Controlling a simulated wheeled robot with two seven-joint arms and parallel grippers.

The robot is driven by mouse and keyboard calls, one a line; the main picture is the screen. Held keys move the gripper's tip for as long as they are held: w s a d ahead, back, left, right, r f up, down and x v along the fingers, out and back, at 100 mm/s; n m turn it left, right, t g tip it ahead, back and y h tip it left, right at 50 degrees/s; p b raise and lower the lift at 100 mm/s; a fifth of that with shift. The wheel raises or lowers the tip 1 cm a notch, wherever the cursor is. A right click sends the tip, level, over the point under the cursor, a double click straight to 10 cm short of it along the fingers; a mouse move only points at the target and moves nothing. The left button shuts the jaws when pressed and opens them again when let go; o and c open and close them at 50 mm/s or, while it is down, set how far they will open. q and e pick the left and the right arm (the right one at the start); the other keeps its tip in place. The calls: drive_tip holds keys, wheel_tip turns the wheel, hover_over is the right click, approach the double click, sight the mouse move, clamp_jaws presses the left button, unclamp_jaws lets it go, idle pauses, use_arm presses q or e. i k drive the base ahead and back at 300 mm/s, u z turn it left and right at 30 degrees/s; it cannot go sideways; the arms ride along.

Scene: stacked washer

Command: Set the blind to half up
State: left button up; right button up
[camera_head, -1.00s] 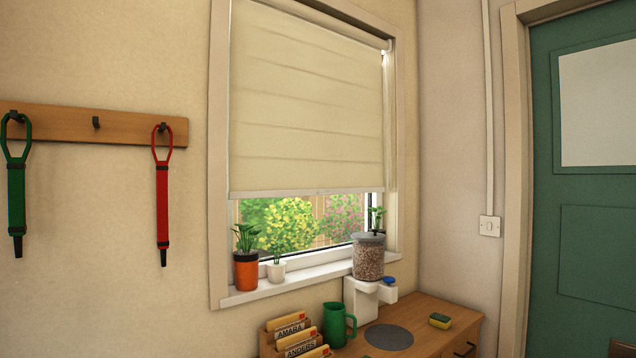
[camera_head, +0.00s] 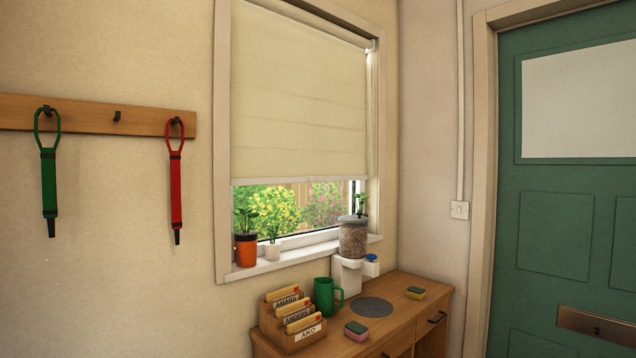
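The cream roller blind (camera_head: 298,100) hangs in the window at the middle of the head view. It covers roughly the upper two thirds to three quarters of the opening. Its pale bottom bar (camera_head: 299,180) sits above the plants, and the garden shows through the glass below it. The roller runs along the top of the window frame (camera_head: 222,150). I cannot make out a separate pull cord clearly. Neither of my grippers is in view.
Below stands a wooden cabinet (camera_head: 395,325) with a letter rack (camera_head: 290,322), a green jug (camera_head: 326,297) and two sponges. A green door (camera_head: 560,230) is at right. Green and red leads hang at left.

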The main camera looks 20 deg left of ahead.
sight(248, 166)
drive_tip(key=k, duration=0.1)
drive_tip(key=u, duration=1.55)
drive_tip(key=i, duration=0.85)
drive_tip(key=z, duration=1.5)
